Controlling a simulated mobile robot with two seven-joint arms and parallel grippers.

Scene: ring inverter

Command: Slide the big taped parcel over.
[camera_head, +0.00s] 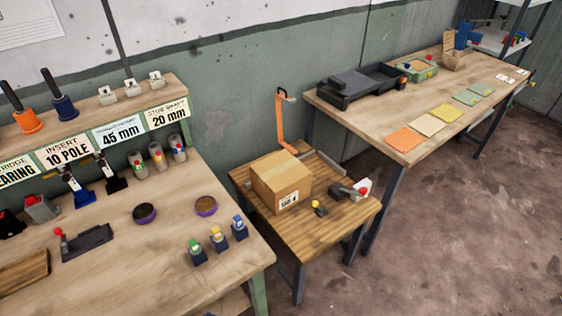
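A closed brown cardboard parcel (281,179) with tape along its top and a white label on its front sits upright on a small low wooden table (330,222) in the middle of the camera_head view. It stands toward the table's back left. Its underside and far sides are hidden. Neither of my grippers shows in this view, and nothing of mine touches the parcel.
An orange upright strip (284,125) stands behind the parcel. A grey tool (347,191), a white-red item (363,188) and a yellow-knobbed piece (318,207) lie to its right. A cluttered workbench (150,255) is at left, a long bench (400,130) at right. Open floor lies right.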

